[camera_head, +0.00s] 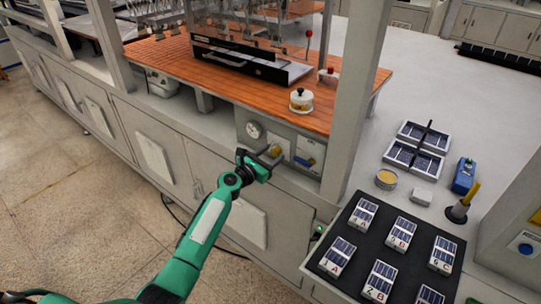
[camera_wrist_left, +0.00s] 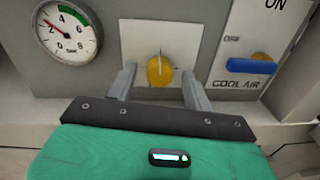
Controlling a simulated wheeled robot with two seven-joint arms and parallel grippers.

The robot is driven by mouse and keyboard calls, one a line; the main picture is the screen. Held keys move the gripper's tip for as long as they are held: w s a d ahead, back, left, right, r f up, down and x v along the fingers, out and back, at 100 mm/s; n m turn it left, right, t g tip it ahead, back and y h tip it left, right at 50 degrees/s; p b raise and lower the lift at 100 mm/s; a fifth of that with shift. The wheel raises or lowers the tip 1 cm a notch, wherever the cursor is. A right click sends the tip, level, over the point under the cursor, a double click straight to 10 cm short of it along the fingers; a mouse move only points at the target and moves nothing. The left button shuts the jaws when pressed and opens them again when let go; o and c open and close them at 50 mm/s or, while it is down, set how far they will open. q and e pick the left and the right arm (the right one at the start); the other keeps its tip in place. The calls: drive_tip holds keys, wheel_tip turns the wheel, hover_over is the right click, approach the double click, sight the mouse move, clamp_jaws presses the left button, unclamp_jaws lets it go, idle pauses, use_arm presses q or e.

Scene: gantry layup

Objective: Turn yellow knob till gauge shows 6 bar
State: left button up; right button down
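The yellow knob (camera_wrist_left: 160,71) sits on a white plate on the grey panel; it also shows in the head view (camera_head: 277,150). My left gripper (camera_wrist_left: 158,78) is open, one finger on each side of the knob, with gaps visible at both sides. In the head view the left gripper (camera_head: 266,160) is at the panel front. The round gauge (camera_wrist_left: 68,32) is left of the knob, with a green band and a red needle pointing to the upper left; its exact reading is hard to tell. The right gripper is not in view.
A blue lever (camera_wrist_left: 251,66) labelled for cool air is right of the knob. The orange worktop (camera_head: 350,90) overhangs above, with a white pot (camera_head: 301,100) near its edge. A grey post (camera_head: 350,110) and a black tray (camera_head: 345,287) are to the right. The floor at left is clear.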

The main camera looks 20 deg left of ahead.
use_arm(q)
drive_tip(key=c, duration=0.9)
drive_tip(key=shift+m, duration=0.3)
